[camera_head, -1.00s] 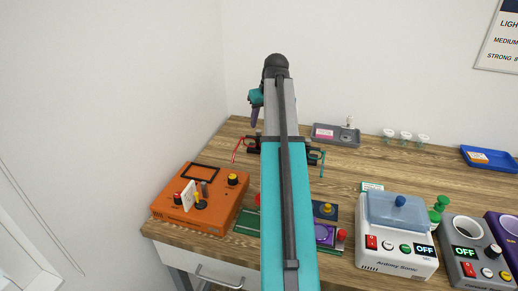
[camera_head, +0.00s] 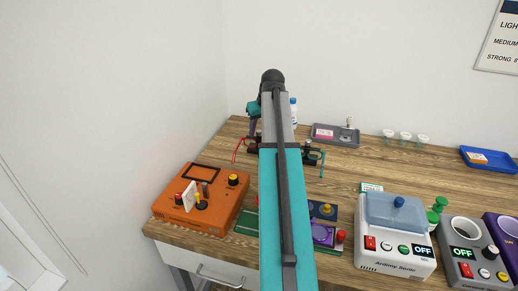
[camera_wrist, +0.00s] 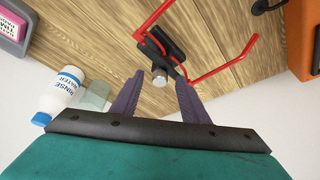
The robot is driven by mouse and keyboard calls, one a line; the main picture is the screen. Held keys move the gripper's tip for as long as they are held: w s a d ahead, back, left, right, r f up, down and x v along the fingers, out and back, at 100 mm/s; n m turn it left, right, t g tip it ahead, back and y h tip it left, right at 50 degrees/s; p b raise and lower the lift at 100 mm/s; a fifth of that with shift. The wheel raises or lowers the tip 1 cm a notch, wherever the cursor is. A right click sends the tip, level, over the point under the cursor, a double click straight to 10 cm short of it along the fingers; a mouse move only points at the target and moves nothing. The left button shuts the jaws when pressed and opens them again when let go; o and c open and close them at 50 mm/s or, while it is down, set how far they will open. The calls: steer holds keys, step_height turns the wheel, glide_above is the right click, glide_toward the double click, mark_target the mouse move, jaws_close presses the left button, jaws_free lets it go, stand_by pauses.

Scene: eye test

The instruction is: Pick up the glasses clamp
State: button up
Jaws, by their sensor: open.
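A black clamp body with thin bent red arms (camera_wrist: 172,46) lies on the wooden table in the wrist view; it looks like the glasses clamp. A short silver knob (camera_wrist: 160,76) sticks out of its near end. My gripper (camera_wrist: 160,84) is open, its two purple fingers pointing at the clamp with the knob in line with the gap. The fingers look empty; depth to the clamp is unclear. In the head view my gripper (camera_head: 254,128) is partly hidden by my arm, just above the red arms (camera_head: 239,148). A similar teal-armed piece (camera_head: 322,160) shows to the right.
A rinse water bottle (camera_wrist: 62,92) stands close to my gripper. A grey tray (camera_head: 350,139) is at the back. An orange device (camera_head: 215,215) is at the front left, near the white wall. A white device with a blue lid (camera_head: 395,262) is front right.

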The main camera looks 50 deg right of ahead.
stand_by(0.3)
jaws_close()
stand_by(1.3)
